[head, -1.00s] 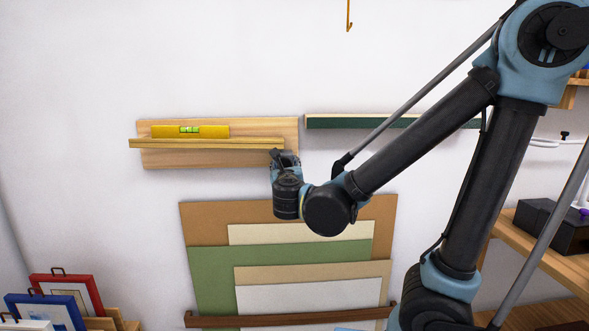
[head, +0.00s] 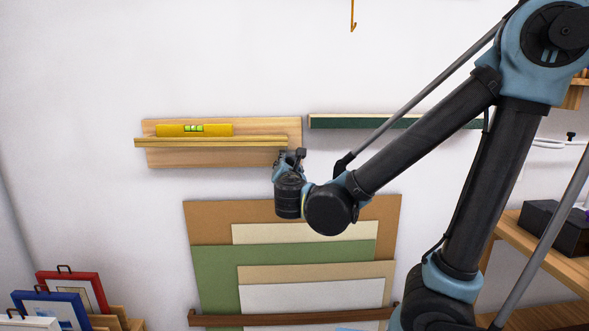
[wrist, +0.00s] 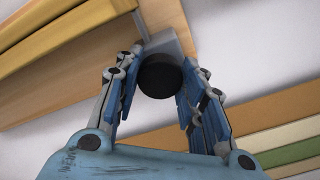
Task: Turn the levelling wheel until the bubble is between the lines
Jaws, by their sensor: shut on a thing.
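A yellow spirit level (head: 215,130) lies on a wooden ledge (head: 165,143) fixed to a wooden backboard (head: 215,160) on the wall. Its green vial (head: 194,128) faces me; the bubble and lines are too small to place surely. My gripper (head: 290,158) is at the ledge's right end, just below it. In the wrist view, the black levelling wheel (wrist: 160,76) sits between the fingers of my gripper (wrist: 156,88), under a grey block (wrist: 163,45) beside the board. The fingers are shut on the wheel. In the head view my gripper hides the wheel.
Stacked mount boards (head: 222,265) lean on the wall below, behind a brown rail (head: 250,319). A green-fronted shelf (head: 350,122) is to the right. Framed prints (head: 75,288) stand at lower left. A wooden shelf (head: 520,240) is at the right.

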